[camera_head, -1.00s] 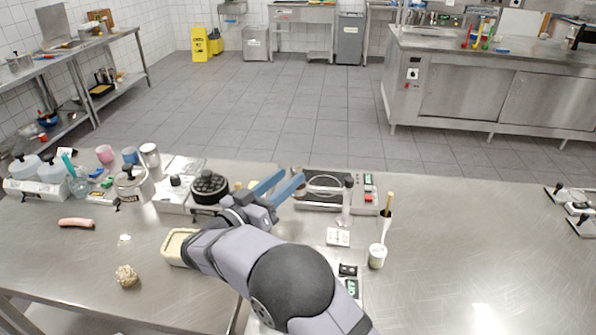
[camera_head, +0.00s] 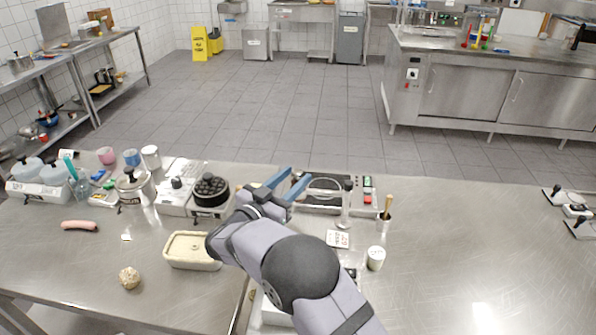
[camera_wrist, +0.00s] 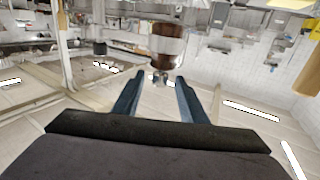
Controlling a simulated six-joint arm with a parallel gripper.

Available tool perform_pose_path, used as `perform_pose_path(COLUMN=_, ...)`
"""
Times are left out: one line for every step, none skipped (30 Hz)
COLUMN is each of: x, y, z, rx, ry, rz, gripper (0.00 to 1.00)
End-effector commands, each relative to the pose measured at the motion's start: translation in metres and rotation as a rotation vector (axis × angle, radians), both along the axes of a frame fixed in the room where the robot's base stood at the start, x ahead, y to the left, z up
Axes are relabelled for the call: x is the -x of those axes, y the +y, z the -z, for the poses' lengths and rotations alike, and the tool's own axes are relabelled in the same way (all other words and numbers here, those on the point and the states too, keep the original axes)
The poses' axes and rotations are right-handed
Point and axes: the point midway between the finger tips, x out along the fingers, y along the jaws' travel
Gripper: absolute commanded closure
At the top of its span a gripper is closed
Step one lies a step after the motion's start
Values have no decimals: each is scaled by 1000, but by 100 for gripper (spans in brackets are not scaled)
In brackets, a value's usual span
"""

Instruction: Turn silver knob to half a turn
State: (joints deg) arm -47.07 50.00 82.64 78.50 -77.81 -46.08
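I cannot single out a silver knob with certainty. In the wrist view, a brown and white cylinder with a small metallic end piece (camera_wrist: 160,77) shows beyond and between my fingertips; the picture is too coarse to tell what it is. In the head view, a dark knob (camera_head: 176,182) stands on a metal unit left of my gripper. My gripper (camera_head: 288,185) is above the back of the steel table, with two blue fingers spread apart. It also shows in the wrist view (camera_wrist: 160,82), open with nothing between the fingers. My arm hides part of the table.
A round dark-topped device (camera_head: 211,190) stands just left of my gripper. A cream tub (camera_head: 178,262), a white cup (camera_head: 375,258) and a lidded pot (camera_head: 130,196) stand nearby. The right table is mostly clear.

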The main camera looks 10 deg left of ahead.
Motion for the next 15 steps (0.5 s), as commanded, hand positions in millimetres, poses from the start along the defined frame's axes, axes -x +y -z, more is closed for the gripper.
perform_pose_path(x=-6, y=-4, z=-1, rx=0, ry=1, rz=3, gripper=61)
perform_pose_path(x=-9, y=-5, z=-1, rx=0, ry=1, rz=2, gripper=61)
perform_pose_path(x=-12, y=-6, z=-1, rx=1, ry=0, rz=1, gripper=61)
perform_pose_path(x=-14, y=-7, z=-1, rx=0, ry=0, rz=0, gripper=61)
perform_pose_path(x=-16, y=-8, z=-1, rx=1, ry=0, rz=0, gripper=61)
perform_pose_path(x=-18, y=-9, z=0, rx=1, ry=0, rz=1, gripper=61)
perform_pose_path(x=-19, y=-10, z=0, rx=1, ry=0, rz=1, gripper=61)
perform_pose_path(x=-20, y=-10, z=0, rx=1, ry=0, rz=1, gripper=61)
perform_pose_path(x=-21, y=-11, z=0, rx=1, ry=0, rz=1, gripper=61)
perform_pose_path(x=-21, y=-11, z=0, rx=1, ry=0, rz=1, gripper=61)
perform_pose_path(x=-22, y=-11, z=0, rx=1, ry=0, rz=0, gripper=61)
perform_pose_path(x=-22, y=-11, z=0, rx=1, ry=0, rz=0, gripper=61)
perform_pose_path(x=-22, y=-11, z=0, rx=1, ry=0, rz=0, gripper=61)
perform_pose_path(x=-22, y=-11, z=1, rx=1, ry=0, rz=0, gripper=61)
perform_pose_path(x=-22, y=-11, z=1, rx=1, ry=0, rz=0, gripper=61)
